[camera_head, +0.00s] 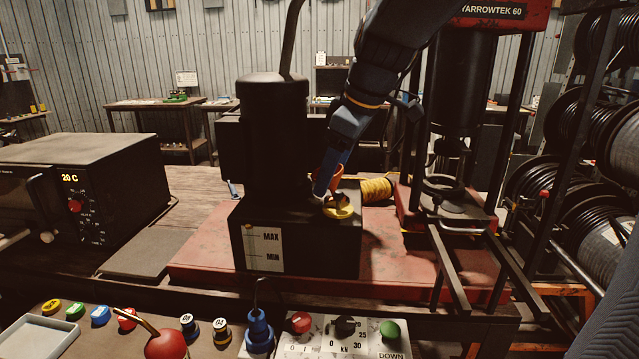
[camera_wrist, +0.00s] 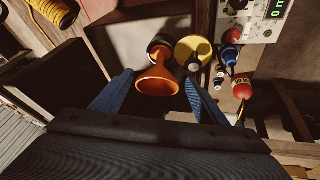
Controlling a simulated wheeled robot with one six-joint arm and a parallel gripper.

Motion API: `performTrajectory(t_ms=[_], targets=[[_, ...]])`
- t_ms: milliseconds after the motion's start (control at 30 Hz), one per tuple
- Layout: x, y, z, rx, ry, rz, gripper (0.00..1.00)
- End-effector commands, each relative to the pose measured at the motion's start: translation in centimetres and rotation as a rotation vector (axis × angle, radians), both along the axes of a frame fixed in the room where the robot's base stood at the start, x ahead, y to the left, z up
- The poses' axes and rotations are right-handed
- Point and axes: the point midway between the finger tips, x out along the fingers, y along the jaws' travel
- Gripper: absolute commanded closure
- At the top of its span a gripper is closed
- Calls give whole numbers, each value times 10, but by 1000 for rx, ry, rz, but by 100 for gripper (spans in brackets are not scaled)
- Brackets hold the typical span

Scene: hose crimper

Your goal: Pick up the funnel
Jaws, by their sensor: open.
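The orange funnel (camera_wrist: 157,80) shows in the wrist view between the two blue fingers of my gripper (camera_wrist: 159,77), its wide mouth toward the camera. The fingers stand open with a gap on each side of it. In the head view the funnel (camera_head: 327,170) is partly hidden behind my gripper (camera_head: 322,189), over the top of the black tank (camera_head: 300,252). I cannot tell how far down along it the fingers reach.
A yellow cap (camera_head: 340,208) sits on the tank top close to the fingers; it is beside the funnel in the wrist view (camera_wrist: 203,47). A yellow coil (camera_head: 376,189) lies behind. A black pump body (camera_head: 275,140) rises left, the red press (camera_head: 445,205) stands right.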

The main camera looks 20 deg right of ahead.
Motion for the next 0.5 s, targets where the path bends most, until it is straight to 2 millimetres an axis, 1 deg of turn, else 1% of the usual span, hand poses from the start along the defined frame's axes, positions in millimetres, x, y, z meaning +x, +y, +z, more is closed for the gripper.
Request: performTrajectory(t_ms=[333, 500], targets=[[19, 10, -34, 0, 4, 2, 33], [23, 11, -42, 0, 2, 1, 33]])
